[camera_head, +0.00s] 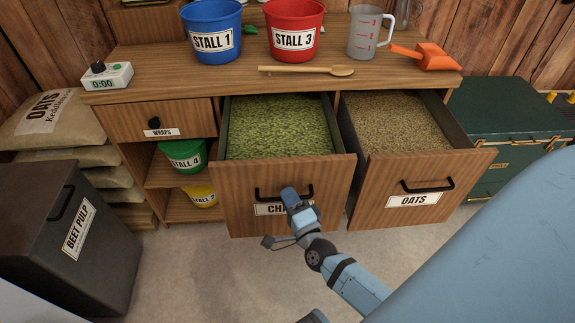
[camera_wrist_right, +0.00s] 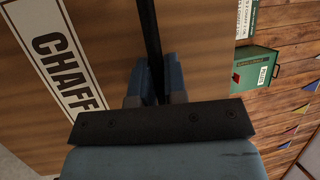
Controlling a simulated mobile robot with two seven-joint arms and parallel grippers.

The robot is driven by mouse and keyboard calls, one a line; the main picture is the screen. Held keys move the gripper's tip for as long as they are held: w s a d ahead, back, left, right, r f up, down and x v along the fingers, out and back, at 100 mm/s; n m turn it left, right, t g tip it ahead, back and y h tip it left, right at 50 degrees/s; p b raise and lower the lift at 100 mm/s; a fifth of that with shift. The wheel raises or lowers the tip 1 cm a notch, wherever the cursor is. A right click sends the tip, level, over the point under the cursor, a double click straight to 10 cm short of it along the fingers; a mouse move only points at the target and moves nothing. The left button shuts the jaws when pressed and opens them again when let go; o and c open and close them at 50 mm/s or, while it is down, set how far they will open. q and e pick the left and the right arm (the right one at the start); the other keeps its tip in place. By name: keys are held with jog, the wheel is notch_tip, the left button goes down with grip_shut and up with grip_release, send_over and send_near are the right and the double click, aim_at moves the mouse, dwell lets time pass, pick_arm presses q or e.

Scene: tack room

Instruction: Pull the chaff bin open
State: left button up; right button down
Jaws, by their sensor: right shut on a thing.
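The chaff bin (camera_head: 240,190) is a wooden drawer slid out from the bench, with green chaff (camera_head: 277,125) showing inside. Its front carries a black bar handle (camera_head: 262,197) and a CHAFF label (camera_head: 266,209), partly hidden by my right gripper (camera_head: 286,194). In the right wrist view my gripper's two blue fingers (camera_wrist_right: 155,80) are shut on the black handle bar (camera_wrist_right: 149,35), one on each side. The CHAFF label (camera_wrist_right: 62,60) lies to the left there. My left gripper is not in view.
The oats bin (camera_head: 365,190) also stands open at the right. A dark beet pulp bin (camera_head: 50,225) stands at the left on the floor. Buckets, a jug (camera_head: 369,33), an orange scoop (camera_head: 428,56) and a wooden spoon (camera_head: 310,71) are on the bench top.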

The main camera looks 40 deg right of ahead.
jog(key=shift+s+a, duration=0.25)
jog(key=shift+s, duration=0.15)
jog(key=c, duration=1.2)
grip_release()
